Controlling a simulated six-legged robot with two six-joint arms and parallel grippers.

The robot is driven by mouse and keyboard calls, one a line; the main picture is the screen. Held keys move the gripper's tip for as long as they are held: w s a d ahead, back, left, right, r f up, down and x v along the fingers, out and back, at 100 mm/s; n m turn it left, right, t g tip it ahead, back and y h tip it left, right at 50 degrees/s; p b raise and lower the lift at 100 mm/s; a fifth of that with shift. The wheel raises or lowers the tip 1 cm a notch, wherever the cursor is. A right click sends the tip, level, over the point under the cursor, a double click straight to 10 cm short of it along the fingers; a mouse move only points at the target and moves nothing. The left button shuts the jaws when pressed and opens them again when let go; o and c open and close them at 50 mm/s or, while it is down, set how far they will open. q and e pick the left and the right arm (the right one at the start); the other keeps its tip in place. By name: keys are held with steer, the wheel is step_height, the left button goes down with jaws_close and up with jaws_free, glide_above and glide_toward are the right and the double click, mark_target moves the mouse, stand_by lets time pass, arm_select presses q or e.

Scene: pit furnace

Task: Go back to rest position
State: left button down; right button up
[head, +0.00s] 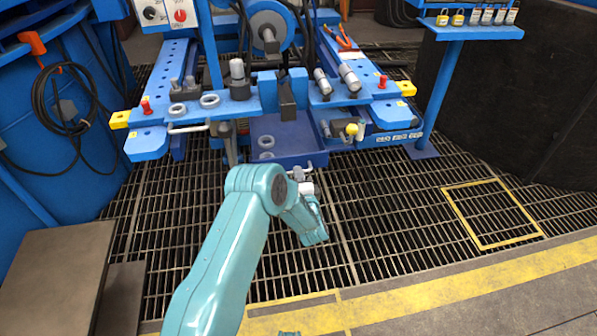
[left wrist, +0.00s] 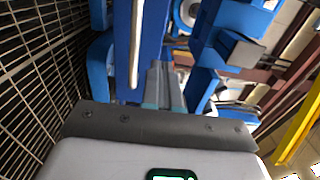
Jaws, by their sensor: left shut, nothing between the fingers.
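My left arm rises from the bottom of the head view and bends at a teal joint. My left gripper (head: 302,174) is beyond that bend, small and partly hidden by my own arm, just in front of the blue tray (head: 290,154) on the workbench's near side. In the left wrist view the two grey fingers (left wrist: 163,88) are together with nothing between them. They point toward the blue bench structure; I cannot tell the exact gap.
The blue workbench (head: 150,140) carries rings, cylinders and a yellow-tipped part. A blue stand (head: 470,32) with padlocks is at the upper right. A hose (head: 62,100) hangs at the left. The grating (head: 400,215) right of my arm is clear, with a yellow-framed square (head: 490,212).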

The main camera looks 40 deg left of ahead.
arm_select(q)
steer(key=p+v, duration=0.2)
steer(key=v, duration=0.6)
steer(key=shift+s+d+p, duration=0.25)
steer(key=shift+p, duration=0.05)
arm_select(e)
steer(key=r, duration=0.2)
steer(key=s+r, duration=0.1)
steer(key=shift+a, duration=0.4)
